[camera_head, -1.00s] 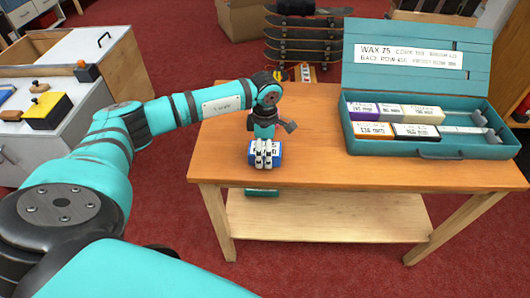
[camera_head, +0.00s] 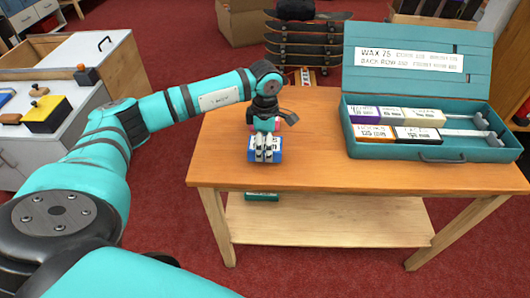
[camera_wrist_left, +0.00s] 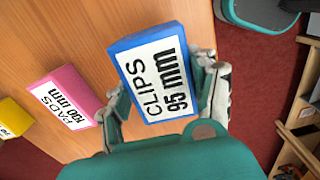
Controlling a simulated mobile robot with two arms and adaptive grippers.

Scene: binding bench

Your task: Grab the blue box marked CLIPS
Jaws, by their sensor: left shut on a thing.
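The blue box marked CLIPS 95 mm (camera_wrist_left: 155,75) fills the middle of the left wrist view, label towards the camera. My left gripper (camera_head: 264,152) is shut on it, with fingers on both sides of the box. In the head view the blue box (camera_head: 278,152) is partly hidden behind the fingers, at the left part of the wooden table. I cannot tell whether its underside touches the tabletop. My right gripper is in neither view.
A pink box marked PADS (camera_wrist_left: 63,97) lies beside the blue one on the table (camera_head: 330,172), and a yellow box (camera_wrist_left: 12,118) lies beyond it. An open teal case (camera_head: 440,153) with several labelled boxes stands at the right. The table's middle is clear.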

